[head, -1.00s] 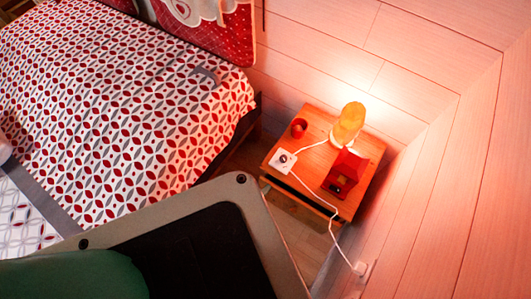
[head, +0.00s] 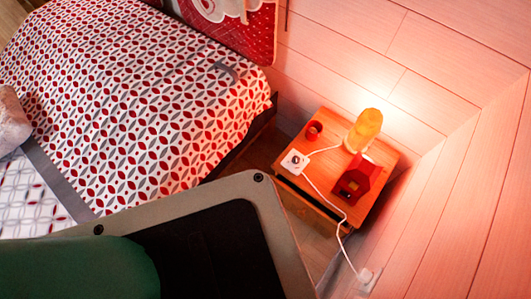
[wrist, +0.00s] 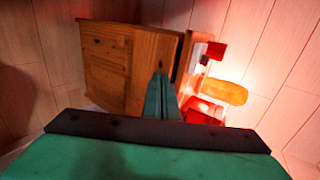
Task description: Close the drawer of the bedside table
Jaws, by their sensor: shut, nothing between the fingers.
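The wooden bedside table (head: 331,141) stands in the corner by the bed in the head view. A dark gap shows under the front edge of its top, above the drawer (head: 312,208); how far the drawer is out is hard to tell. The wrist view shows a brown wooden face (wrist: 127,75) of the table with a small dark knob-like spot, and a dark gap between it and the top. My gripper (wrist: 160,80) is shut and empty, its green fingers overlapping the wooden face in the picture. Contact cannot be told. The gripper is not visible in the head view.
On the table stand a lit yellow lamp (head: 364,130), a red cup (head: 314,130), a red house-shaped object (head: 357,178) and a white socket (head: 294,162) with a cable. The bed (head: 130,100) is left; pink plank walls (head: 440,60) close the right and back.

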